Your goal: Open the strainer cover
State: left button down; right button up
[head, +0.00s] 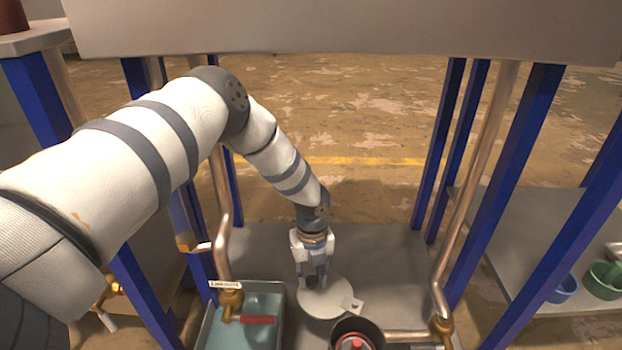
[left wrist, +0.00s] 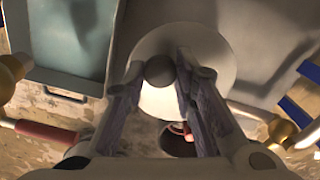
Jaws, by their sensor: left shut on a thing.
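The strainer cover (head: 324,297) is a pale round disc with a small tab at its right edge. It lies level beside a dark round vessel, the strainer (head: 369,330), and overlaps its far side in the head view. My left gripper (head: 315,282) points down over the cover and is shut on its dark round knob. In the left wrist view the knob (left wrist: 159,71) sits between the fingers above the pale cover (left wrist: 215,50). Something red (head: 352,343) shows inside the strainer. Whether the cover touches the strainer rim is unclear. My right gripper is out of view.
Copper pipes (head: 470,190) and blue posts (head: 508,190) flank the grey shelf. Green and blue cups (head: 604,280) sit at far right.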

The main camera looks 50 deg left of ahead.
pick_arm(q)
jog(key=shift+w, duration=0.2)
dwell(0.4)
jog(key=c, duration=1.3)
grip_release()
